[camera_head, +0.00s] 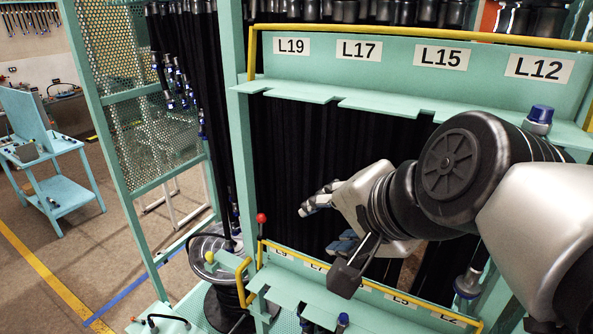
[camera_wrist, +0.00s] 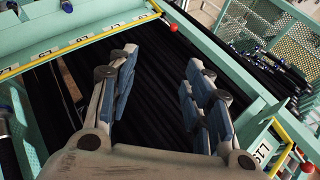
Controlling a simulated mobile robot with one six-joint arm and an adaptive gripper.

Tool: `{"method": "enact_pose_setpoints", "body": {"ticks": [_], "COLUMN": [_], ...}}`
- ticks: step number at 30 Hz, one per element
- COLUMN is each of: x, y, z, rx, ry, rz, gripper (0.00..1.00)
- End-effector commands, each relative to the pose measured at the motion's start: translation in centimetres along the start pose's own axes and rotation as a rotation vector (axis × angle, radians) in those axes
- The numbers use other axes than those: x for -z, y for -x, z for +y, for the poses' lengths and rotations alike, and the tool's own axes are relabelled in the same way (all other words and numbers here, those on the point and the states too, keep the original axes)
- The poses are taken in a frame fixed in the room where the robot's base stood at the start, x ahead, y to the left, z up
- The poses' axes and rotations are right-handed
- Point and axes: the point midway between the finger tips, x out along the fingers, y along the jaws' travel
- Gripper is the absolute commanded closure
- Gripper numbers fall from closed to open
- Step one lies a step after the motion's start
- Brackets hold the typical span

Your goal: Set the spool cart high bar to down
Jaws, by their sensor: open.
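The high bar (camera_head: 420,33) is a long yellow bar in the head view. It runs along the top edge of the upper green rack panel (camera_head: 390,65), above labels L19, L17, L15 and L12. Its left end bends down beside L19. In the wrist view, part of the yellow bar (camera_wrist: 284,132) shows at lower right near the L19 label. My gripper (camera_head: 328,224) is open and empty, below the upper panel and in front of the dark hanging hoses (camera_head: 290,140). Both fingers show in the wrist view (camera_wrist: 160,65), apart from the bar.
A lower yellow bar (camera_head: 350,285) runs along the lower labelled panel, with a red knob (camera_head: 261,218) near its left end. Black hoses with blue fittings (camera_head: 178,88) hang beside the mesh panel at left. A small blue-green cart (camera_head: 70,190) stands on the floor further left.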

Motion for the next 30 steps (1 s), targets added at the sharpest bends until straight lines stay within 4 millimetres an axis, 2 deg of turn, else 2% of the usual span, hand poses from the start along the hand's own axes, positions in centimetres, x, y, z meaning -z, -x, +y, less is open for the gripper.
{"method": "enact_pose_setpoints", "body": {"ticks": [11,14,17,30], "x": [-0.1,-0.6,-1.8,-9.4], "y": [-0.1,-0.8,-2.6,-12.8], "z": [0.3,1.6,4.6,25.3], "rx": [-0.006,-0.018,-0.047,-0.266], "ry": [0.013,0.034,0.093,0.566], "rz": [-0.001,-0.003,-0.01,-0.11], "gripper": [0.54,0.54,0.54,0.54]}}
